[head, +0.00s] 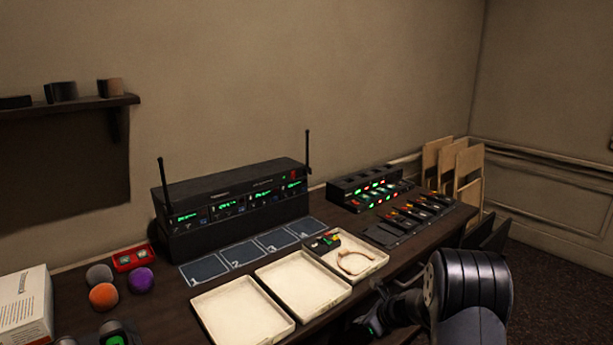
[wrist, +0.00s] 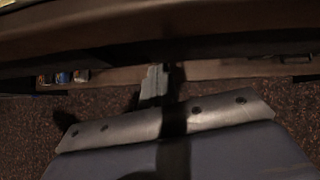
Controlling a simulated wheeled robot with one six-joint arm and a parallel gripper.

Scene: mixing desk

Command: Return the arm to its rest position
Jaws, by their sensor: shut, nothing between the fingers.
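My arm (head: 468,285) is folded at the lower right in the head view, in front of the desk's near edge. My gripper (head: 372,318) hangs low beside that edge, partly cut off by the frame and dark. It is shut and empty. The wrist view is dim and looks down at the desk edge (wrist: 90,28), the dark carpet (wrist: 35,125) and a blue-grey padded surface at the bottom.
The desk holds three white trays (head: 243,318); the right one has a beige loop (head: 355,262) and small coloured pieces. A black receiver rack (head: 235,200) with antennas, numbered pads (head: 240,253) and a mixer (head: 370,190) stand behind. Coloured balls (head: 103,296) lie left.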

